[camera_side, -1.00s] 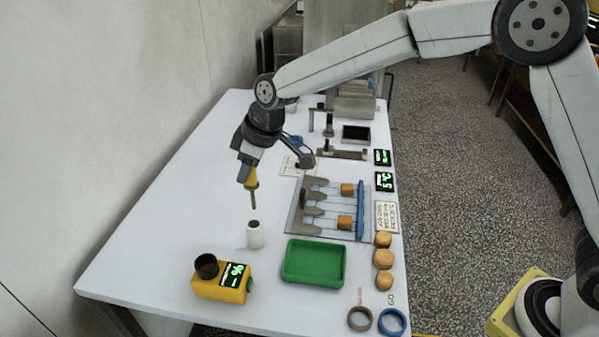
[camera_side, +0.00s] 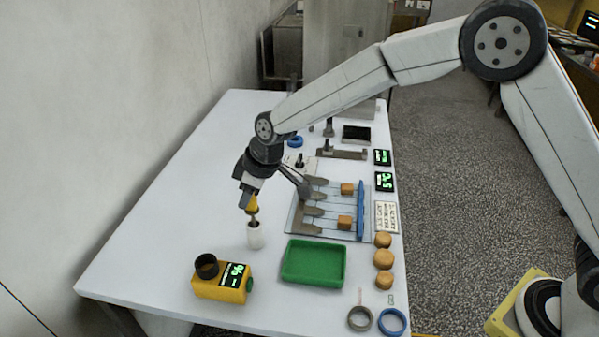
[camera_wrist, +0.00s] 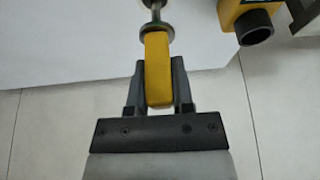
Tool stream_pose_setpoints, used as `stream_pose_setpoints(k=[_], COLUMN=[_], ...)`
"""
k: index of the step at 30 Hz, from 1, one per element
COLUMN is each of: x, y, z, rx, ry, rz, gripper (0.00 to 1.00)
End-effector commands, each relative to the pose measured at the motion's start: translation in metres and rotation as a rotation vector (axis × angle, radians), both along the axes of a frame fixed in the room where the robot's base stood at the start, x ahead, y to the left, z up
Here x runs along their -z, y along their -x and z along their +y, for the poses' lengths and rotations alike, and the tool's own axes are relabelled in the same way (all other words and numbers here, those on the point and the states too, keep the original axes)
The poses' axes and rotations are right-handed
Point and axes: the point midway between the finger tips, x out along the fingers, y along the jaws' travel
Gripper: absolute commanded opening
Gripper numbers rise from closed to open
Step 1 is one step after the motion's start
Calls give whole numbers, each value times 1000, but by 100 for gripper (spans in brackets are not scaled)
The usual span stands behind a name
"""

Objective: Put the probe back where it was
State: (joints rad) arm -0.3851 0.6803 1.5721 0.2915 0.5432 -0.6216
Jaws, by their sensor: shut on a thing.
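My gripper (camera_side: 248,194) is shut on the probe (camera_side: 252,204), which has a yellow handle and a thin metal stem. In the wrist view the two fingers of my gripper (camera_wrist: 159,85) clasp the yellow handle of the probe (camera_wrist: 157,60).
A yellow device (camera_side: 222,282) with a dark round cup and a display stands in front of the holder. A green tray (camera_side: 313,263) lies to the right.

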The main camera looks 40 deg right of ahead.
Motion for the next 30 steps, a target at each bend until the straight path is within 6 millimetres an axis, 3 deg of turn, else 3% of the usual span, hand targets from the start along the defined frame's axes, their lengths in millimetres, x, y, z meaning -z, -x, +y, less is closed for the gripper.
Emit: stream_pose_setpoints(k=[14,27,28,30], x=[36,40,40,40], y=[0,0,0,0], z=[0,0,0,0], rx=[0,0,0,-1], ry=[1,0,0,0], rz=[1,0,0,0], gripper=[0,0,32,54])
